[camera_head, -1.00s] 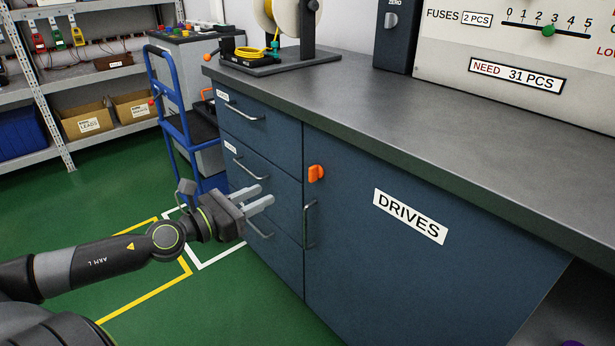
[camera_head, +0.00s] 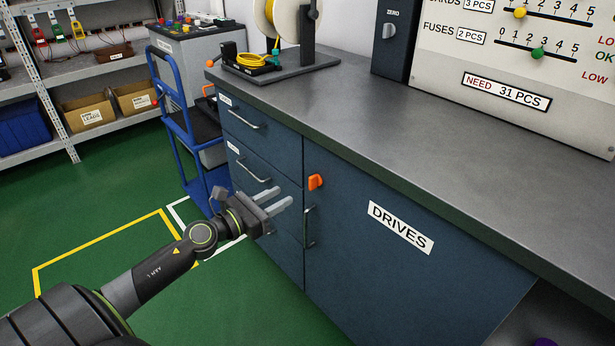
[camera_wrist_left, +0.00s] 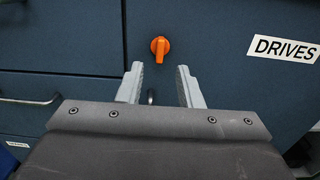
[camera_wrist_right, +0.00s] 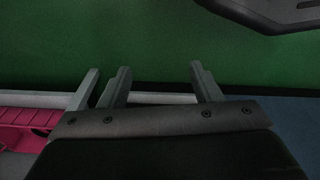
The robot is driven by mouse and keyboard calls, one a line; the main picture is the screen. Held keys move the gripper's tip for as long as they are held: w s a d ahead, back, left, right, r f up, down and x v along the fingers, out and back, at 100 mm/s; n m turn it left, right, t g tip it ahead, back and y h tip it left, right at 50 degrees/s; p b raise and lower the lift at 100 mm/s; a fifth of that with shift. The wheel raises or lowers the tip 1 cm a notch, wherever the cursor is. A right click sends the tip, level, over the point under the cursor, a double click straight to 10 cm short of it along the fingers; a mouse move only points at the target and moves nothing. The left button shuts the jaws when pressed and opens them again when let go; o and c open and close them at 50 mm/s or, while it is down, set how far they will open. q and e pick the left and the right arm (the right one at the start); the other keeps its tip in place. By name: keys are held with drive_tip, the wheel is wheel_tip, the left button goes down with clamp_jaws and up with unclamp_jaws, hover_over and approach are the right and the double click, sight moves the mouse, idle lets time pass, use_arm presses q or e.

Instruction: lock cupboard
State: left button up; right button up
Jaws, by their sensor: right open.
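The blue cupboard door (camera_head: 365,270) carries a DRIVES label and looks shut. An orange turn knob (camera_head: 315,182) sits at its upper left corner, above a vertical metal handle (camera_head: 309,227). The knob also shows in the left wrist view (camera_wrist_left: 160,48), just beyond the fingertips and roughly centred between them. My left gripper (camera_head: 286,197) is open and empty, left of the knob and a little below it, not touching it. In the left wrist view the handle shows only in part between the fingers. My right gripper (camera_wrist_right: 160,80) is open and empty over green floor.
Drawers (camera_head: 262,175) with bar handles stand left of the door. The grey worktop (camera_head: 400,110) overhangs above, with a cable reel (camera_head: 282,22) on it. A blue trolley (camera_head: 180,125) stands at the left. A pink object (camera_wrist_right: 25,125) lies near my right gripper.

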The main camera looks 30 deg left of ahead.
sight(309, 181)
use_arm(q)
drive_tip(key=p+x, duration=0.2)
drive_tip(key=x, duration=0.7)
drive_tip(key=shift+w+d, duration=0.15)
drive_tip(key=shift+w, duration=0.25)
use_arm(e)
wheel_tip(309, 181, down, 6)
drive_tip(key=s+d, duration=0.1)
drive_tip(key=s, duration=0.1)
drive_tip(key=shift+d+h, duration=0.3)
use_arm(q)
clamp_jaws()
